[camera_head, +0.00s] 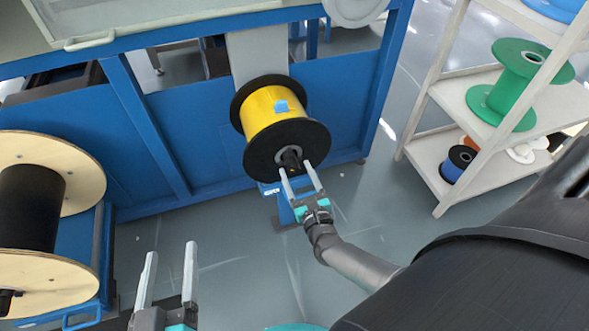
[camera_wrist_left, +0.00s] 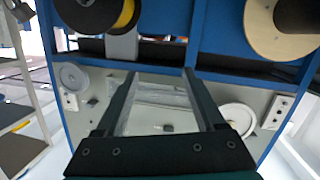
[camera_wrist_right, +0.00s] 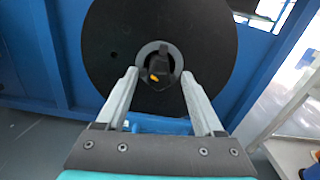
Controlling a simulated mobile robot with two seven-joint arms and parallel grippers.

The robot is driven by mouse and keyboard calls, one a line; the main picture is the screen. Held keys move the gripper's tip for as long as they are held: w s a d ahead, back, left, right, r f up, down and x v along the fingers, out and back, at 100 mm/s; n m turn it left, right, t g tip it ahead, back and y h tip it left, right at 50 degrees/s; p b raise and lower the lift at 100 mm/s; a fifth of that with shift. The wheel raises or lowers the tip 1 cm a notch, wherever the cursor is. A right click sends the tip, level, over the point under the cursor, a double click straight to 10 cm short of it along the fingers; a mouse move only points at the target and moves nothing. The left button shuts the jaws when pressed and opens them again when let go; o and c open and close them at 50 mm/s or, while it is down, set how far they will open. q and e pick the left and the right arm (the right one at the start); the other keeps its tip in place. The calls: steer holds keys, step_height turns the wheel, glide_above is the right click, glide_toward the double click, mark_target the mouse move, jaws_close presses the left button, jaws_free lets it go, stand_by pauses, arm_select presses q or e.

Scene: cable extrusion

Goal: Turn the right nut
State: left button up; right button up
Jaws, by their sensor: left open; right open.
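The nut (camera_head: 291,158) is a dark piece at the hub of the black-flanged spool with yellow cable (camera_head: 262,108). In the right wrist view the nut (camera_wrist_right: 157,66) sits inside a grey ring, with a small yellow mark on it. My right gripper (camera_head: 301,172) is open, its fingers pointing at the hub. In the right wrist view its fingertips (camera_wrist_right: 159,74) lie on either side of the nut's lower part; I cannot tell whether they touch it. My left gripper (camera_head: 171,252) is open and empty at the lower left, away from the spool.
A large wooden-flanged spool (camera_head: 55,160) with black cable stands at the left. A blue machine frame (camera_head: 215,150) is behind the yellow spool. A white shelf (camera_head: 440,205) with green and other spools stands at the right. Grey floor (camera_head: 240,255) is clear between.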

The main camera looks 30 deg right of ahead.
steer(key=shift+x, duration=1)
jaws_close()
